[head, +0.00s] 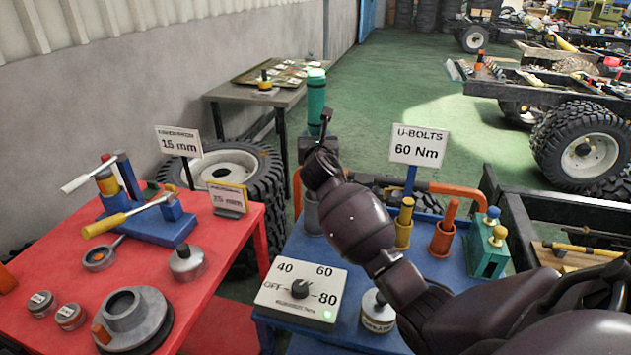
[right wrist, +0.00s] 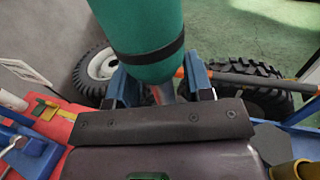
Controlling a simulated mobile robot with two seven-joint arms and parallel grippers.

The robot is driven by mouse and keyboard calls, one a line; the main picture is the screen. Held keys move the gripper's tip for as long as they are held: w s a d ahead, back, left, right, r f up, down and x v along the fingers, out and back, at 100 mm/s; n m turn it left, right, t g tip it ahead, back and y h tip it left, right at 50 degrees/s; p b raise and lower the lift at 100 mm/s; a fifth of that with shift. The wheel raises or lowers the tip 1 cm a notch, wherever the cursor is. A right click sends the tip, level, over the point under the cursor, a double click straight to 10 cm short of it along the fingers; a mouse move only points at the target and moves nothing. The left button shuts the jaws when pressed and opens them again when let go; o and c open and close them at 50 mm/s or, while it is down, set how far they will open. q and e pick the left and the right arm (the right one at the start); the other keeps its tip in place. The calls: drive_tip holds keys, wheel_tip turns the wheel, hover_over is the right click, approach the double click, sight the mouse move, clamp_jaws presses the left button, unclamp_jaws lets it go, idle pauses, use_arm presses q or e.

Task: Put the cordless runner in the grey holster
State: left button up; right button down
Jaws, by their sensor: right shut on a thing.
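The cordless runner (head: 316,100) is a green cylinder with a lit green top, upright above the back of the blue table. It also fills the top middle of the right wrist view (right wrist: 140,45), with a black band around it. My right gripper (head: 322,132) is shut on its lower part. The grey holster (head: 311,214) is a grey cup at the back left of the blue table, below the runner and apart from it. My right arm partly hides it. My left gripper is not in view.
A yellow holster (head: 403,226) and an orange one (head: 442,236) stand to the right, near a green block (head: 486,252). A "U-BOLTS 60 Nm" sign (head: 419,146) stands behind. A dial box (head: 300,292) is in front. A red table (head: 215,262) stands left.

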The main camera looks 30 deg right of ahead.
wheel_tip(320, 180, down, 6)
drive_tip(key=shift+f+b, duration=0.25)
drive_tip(key=shift+b, duration=0.65)
drive_tip(key=shift+f, duration=0.45)
wheel_tip(320, 180, down, 3)
drive_tip(key=shift+f+b, duration=0.2)
drive_tip(key=shift+b, duration=0.6)
drive_tip(key=shift+w+f, duration=0.1)
drive_tip(key=shift+f, duration=0.1)
drive_tip(key=shift+r, duration=0.15)
